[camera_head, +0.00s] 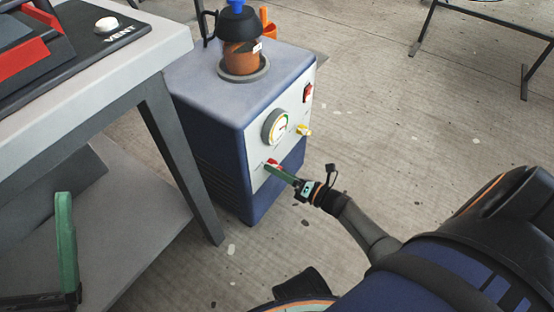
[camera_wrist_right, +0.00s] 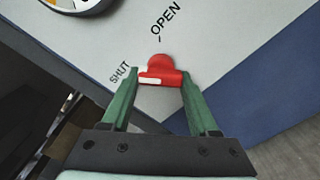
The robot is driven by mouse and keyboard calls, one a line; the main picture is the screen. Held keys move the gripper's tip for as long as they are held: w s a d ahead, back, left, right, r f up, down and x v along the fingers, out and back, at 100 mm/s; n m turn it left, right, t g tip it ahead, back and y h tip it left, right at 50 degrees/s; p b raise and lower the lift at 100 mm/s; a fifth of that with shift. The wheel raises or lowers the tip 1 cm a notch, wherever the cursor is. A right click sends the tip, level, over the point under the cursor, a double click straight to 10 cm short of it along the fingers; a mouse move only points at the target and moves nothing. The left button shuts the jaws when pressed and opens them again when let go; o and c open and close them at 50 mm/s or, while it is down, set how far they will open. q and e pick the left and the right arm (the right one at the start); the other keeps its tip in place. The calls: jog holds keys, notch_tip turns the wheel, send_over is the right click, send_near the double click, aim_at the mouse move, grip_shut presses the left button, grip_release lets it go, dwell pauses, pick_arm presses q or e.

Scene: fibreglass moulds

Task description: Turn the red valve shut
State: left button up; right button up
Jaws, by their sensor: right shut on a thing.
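The red valve (camera_head: 272,163) is low on the pale front panel of a blue pump unit (camera_head: 225,150). In the right wrist view the red valve (camera_wrist_right: 162,64) sits between the printed words SHUT, at its left, and OPEN, above it. A white stripe runs along its lower left, on the SHUT side. My right gripper (camera_head: 277,170) is at the valve, its green fingers one on each side of the red handle; it is shut on it (camera_wrist_right: 161,82). My left gripper (camera_head: 65,225) shows at the lower left edge as one upright green finger, away from the pump.
A round gauge (camera_head: 275,127), a yellow knob (camera_head: 304,130) and a red switch (camera_head: 308,92) are above the valve. A brown jar (camera_head: 242,56) stands on the pump. A grey table (camera_head: 120,75) is at the left. The floor at right is mostly clear.

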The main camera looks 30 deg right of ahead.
jog(key=shift+n, duration=0.6)
jog(key=o, duration=1.4)
jog(key=shift+s+d, duration=0.1)
jog(key=p+v, duration=0.2)
jog(key=v, duration=1)
jog(key=shift+s+d, duration=0.1)
jog(key=shift+s, duration=0.05)
jog(key=shift+f, duration=0.1)
